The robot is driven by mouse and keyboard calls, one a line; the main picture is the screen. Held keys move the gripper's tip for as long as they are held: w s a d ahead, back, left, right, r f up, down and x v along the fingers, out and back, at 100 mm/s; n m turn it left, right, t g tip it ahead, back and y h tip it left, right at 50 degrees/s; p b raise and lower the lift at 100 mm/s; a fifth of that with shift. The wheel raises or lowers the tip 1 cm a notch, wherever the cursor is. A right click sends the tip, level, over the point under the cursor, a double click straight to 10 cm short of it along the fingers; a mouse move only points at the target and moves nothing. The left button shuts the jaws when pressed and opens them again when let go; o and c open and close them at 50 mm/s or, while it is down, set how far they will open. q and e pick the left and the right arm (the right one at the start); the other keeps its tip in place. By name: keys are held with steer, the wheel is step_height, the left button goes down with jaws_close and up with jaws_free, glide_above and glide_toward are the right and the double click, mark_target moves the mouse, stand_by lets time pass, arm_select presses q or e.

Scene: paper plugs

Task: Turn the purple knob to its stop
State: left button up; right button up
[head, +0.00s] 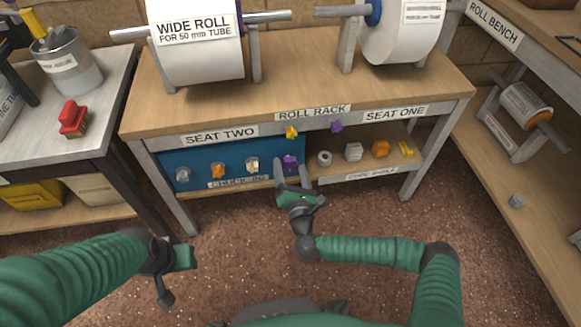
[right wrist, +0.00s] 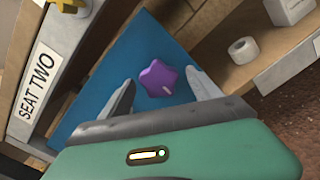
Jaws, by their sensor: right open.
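The purple knob (head: 290,160) is star-shaped and sits at the right end of the blue panel (head: 205,160) under the bench top. In the right wrist view the purple knob (right wrist: 159,76) shows a pale mark near its lower right edge. My right gripper (head: 291,174) is open in front of it. In the right wrist view its fingers (right wrist: 160,84) stand on either side of the knob with gaps; I cannot tell how deep they reach. My left gripper (head: 176,262) is at lower left, away from the panel; its jaw opening is unclear.
Clear, orange and pale knobs (head: 217,170) line the panel to the left. A yellow knob (head: 291,132) and another purple piece (head: 337,126) sit on the front edge above. A shelf (head: 365,168) with small pieces lies right.

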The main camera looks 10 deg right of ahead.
steer(key=shift+s, duration=2)
steer(key=s, duration=0.4)
